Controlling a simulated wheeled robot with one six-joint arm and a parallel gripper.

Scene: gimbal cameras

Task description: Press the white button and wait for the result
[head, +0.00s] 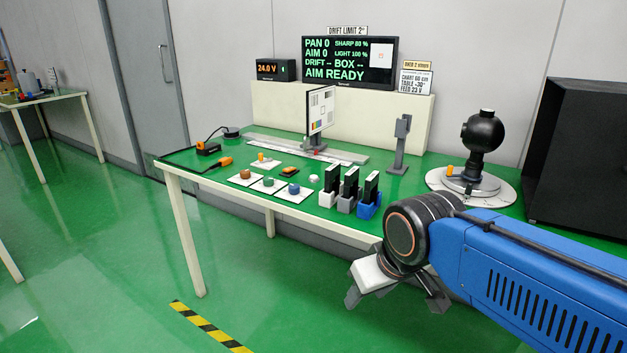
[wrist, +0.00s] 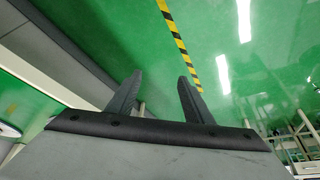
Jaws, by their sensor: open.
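A small white rounded piece (head: 314,179) sits on the green table top, left of the upright black modules; it may be the white button, but it is too small to be sure. A dark screen (head: 348,62) at the back reads PAN 0, AIM 0, SHARP 80 %, LIGHT 100 %, DRIFT and BOX with dashes, and AIM READY. My gripper (head: 395,297) is open and empty, in front of the table's near edge and apart from everything on it. In the wrist view its two fingers (wrist: 161,80) stand apart above the floor.
The table (head: 225,181) holds a test chart (head: 320,110), a grey stand (head: 400,145), several black modules (head: 350,183) and a black ball device (head: 482,132). A meter (head: 275,69) reads 24.0 V. A black box (head: 577,140) stands right. Green floor is open at left, with a striped line (head: 210,328).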

